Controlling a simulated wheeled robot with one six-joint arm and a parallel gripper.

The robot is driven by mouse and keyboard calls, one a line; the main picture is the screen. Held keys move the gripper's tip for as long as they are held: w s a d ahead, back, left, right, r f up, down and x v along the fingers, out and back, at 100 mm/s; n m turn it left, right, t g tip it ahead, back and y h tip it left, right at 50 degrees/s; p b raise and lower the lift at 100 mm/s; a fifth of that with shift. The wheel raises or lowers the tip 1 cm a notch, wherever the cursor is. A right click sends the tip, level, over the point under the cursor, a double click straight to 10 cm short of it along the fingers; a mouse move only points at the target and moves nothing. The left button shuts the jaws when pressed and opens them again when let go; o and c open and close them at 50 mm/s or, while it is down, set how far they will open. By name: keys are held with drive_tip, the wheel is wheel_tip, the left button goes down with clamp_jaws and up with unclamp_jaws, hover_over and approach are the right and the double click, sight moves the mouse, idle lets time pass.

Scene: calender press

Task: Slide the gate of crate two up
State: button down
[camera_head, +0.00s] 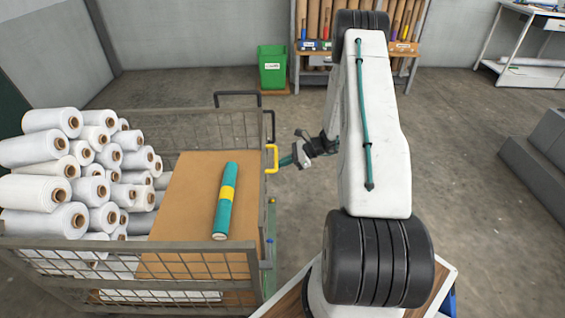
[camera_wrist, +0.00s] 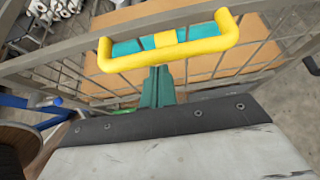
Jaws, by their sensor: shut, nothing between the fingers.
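A wire-mesh crate (camera_head: 200,262) stands at the left, filled with white rolls. A yellow handle (camera_head: 272,158) sits on its right side; it spans the upper part of the wrist view (camera_wrist: 167,59). My gripper (camera_head: 290,161) is just right of the handle, with teal fingers pointing at it. In the wrist view the shut fingers (camera_wrist: 158,75) end at or just under the handle's bar. I cannot tell whether they touch it. Nothing is held. No number on the crate is readable, and the gate's lower part is mostly hidden.
White rolls (camera_head: 90,170) are piled at left. A black handle (camera_head: 238,98) rises behind. A green bin (camera_head: 272,68) and a shelf stand at the back. Floor to the right is clear up to grey blocks (camera_head: 535,150).

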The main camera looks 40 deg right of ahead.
drive_tip(key=s+d+r, duration=0.2)
drive_tip(key=s+d, duration=0.4)
drive_tip(key=d, duration=0.1)
drive_tip(key=shift+s, duration=0.15)
drive_tip(key=shift+r, duration=0.1)
